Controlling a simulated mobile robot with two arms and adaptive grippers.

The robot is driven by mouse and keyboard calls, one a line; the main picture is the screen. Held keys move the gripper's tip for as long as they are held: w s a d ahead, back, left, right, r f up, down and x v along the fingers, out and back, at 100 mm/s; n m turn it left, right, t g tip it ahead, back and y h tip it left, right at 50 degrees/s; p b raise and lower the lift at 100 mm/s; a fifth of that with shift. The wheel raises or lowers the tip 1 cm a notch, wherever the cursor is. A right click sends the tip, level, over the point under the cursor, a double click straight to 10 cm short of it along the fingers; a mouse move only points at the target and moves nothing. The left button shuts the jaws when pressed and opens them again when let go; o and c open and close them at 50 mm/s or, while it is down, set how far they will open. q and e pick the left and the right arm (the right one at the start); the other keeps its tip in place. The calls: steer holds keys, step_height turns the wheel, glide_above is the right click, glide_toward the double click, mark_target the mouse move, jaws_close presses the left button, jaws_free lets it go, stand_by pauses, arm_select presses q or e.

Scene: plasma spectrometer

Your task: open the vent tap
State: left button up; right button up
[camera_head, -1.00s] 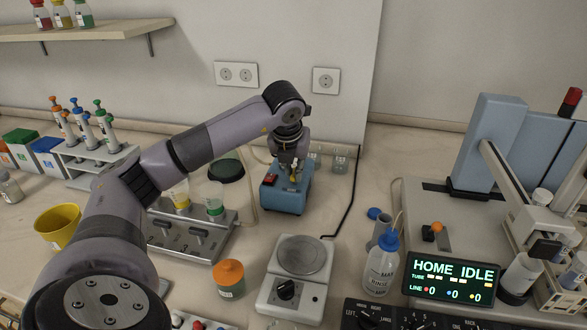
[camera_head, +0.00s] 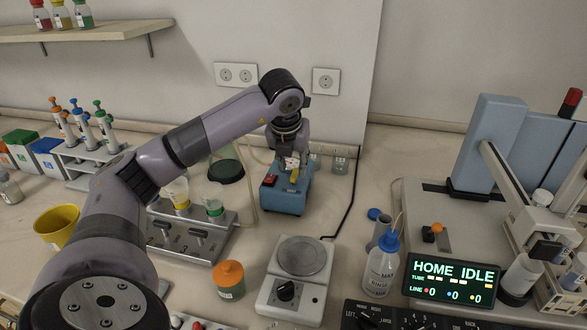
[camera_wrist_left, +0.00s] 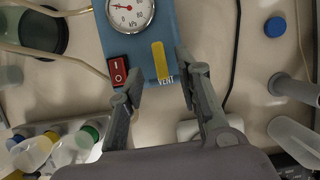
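The vent tap is a yellow lever (camera_wrist_left: 160,61) on the front of the blue pump box (camera_wrist_left: 149,16), beside the "VENT" lettering. It also shows in the head view (camera_head: 294,175). My left gripper (camera_wrist_left: 159,83) is open, its two fingers apart on either side of the lever's lower end in the wrist view. Nothing is between the fingers except the view of the box and lever; I cannot tell whether they touch. In the head view my wrist stands over the back of the box and largely hides the fingers. My right gripper is not in view.
A red switch (camera_wrist_left: 118,71) and a round gauge (camera_wrist_left: 130,10) share the box with the tap. A valve rack (camera_head: 187,240) stands left, a hotplate (camera_head: 301,256) in front. A dark cable (camera_head: 354,190) runs to the right. The bench right of the box is mostly clear.

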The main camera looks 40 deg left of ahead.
arm_select(q)
steer(key=v, duration=0.9)
steer(key=shift+r, duration=0.15)
step_height(320, 180, up, 8)
steer(key=p, duration=0.7)
steer(key=shift+p, duration=0.3)
